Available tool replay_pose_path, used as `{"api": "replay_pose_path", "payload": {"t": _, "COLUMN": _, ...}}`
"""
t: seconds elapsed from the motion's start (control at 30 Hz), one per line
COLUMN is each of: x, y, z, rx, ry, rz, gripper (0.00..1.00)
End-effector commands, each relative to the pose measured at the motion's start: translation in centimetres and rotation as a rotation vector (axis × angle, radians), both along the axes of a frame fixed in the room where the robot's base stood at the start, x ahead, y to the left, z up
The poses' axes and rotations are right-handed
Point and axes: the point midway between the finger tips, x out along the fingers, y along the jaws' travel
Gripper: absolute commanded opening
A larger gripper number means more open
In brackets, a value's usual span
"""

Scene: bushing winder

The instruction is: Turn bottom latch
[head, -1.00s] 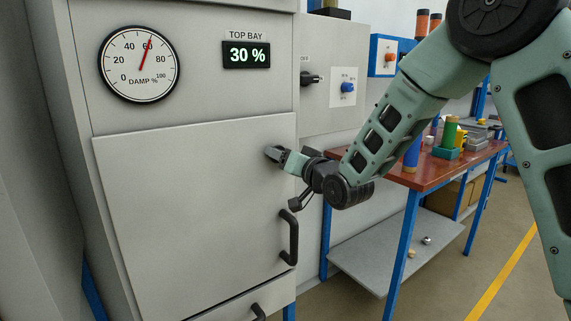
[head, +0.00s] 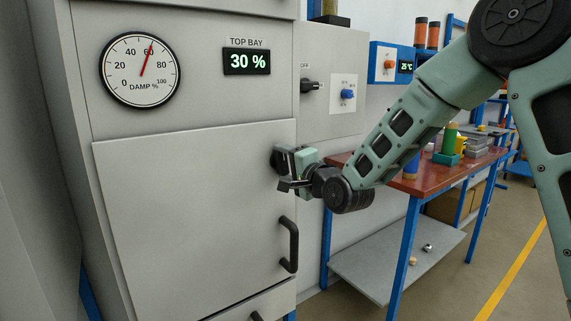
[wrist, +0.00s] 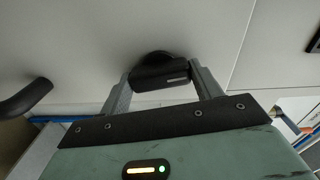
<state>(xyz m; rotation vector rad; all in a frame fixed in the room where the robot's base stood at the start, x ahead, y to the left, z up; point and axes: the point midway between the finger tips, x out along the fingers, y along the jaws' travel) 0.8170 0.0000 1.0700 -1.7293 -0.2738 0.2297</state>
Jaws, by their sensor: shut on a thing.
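The latch is a small black knob (head: 277,160) near the upper right edge of the grey cabinet door (head: 190,220). The door looks closed. In the head view my gripper partly hides the latch.
A black door handle (head: 290,245) is just below my gripper; it also shows at the left in the wrist view (wrist: 25,98). A grey panel with a black switch (head: 311,85) and blue knob (head: 347,94) is above right. A red-topped workbench (head: 425,178) stands behind my arm.

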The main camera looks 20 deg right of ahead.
Motion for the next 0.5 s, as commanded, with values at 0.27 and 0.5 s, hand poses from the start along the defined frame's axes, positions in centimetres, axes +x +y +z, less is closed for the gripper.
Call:
{"api": "replay_pose_path", "payload": {"t": 0.27, "x": 0.02, "y": -0.12, "z": -0.03, "rx": 0.131, "ry": 0.044, "rz": -0.002, "gripper": 0.41}}
{"api": "replay_pose_path", "payload": {"t": 0.5, "x": 0.01, "y": -0.09, "z": -0.06, "rx": 0.175, "ry": 0.059, "rz": -0.002, "gripper": 0.41}}
